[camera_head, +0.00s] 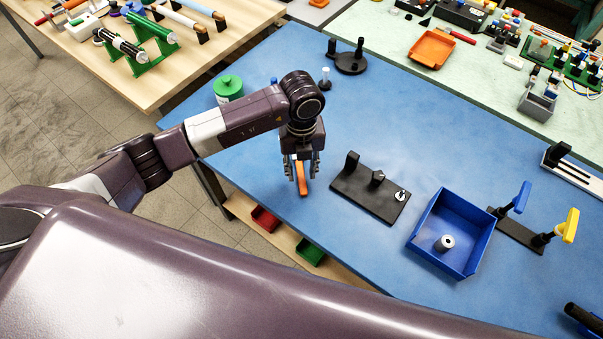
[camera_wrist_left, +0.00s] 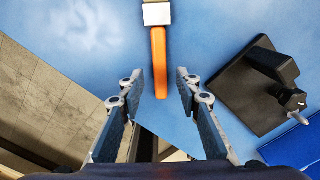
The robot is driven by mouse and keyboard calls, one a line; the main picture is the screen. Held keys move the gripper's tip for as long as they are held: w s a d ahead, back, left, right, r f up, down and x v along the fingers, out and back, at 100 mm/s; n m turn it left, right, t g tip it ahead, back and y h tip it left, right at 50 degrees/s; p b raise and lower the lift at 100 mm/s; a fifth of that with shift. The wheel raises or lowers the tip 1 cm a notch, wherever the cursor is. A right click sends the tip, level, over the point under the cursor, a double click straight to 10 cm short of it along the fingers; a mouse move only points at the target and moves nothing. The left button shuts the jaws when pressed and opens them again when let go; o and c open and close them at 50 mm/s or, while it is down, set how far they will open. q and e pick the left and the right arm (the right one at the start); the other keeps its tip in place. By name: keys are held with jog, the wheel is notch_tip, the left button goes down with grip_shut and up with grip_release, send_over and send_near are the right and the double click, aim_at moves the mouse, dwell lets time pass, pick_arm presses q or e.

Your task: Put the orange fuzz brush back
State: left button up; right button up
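The orange fuzz brush (camera_head: 302,180) is under my left gripper (camera_head: 301,168) near the left edge of the blue table. In the left wrist view the brush's orange handle (camera_wrist_left: 158,60) points toward me, with a pale metal collar at the top edge; its bristle end is out of frame. The handle's end lies between the two spread fingers of my left gripper (camera_wrist_left: 158,84), with a gap on each side. The gripper is open. I cannot tell how high the fingers are above the table. My right gripper is not in view.
A black stand (camera_head: 368,192) is right of my left gripper. A blue tray (camera_head: 427,243) holding a grey spool (camera_head: 445,243) is farther right. A green-lidded jar (camera_head: 228,88) and a round black stand (camera_head: 351,62) are behind. The blue table's middle is clear.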

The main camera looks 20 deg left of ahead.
aim_at(301, 178)
pick_arm(q)
notch_tip(301, 178, up, 10)
jog(key=b, duration=0.1)
jog(key=shift+b, duration=0.3)
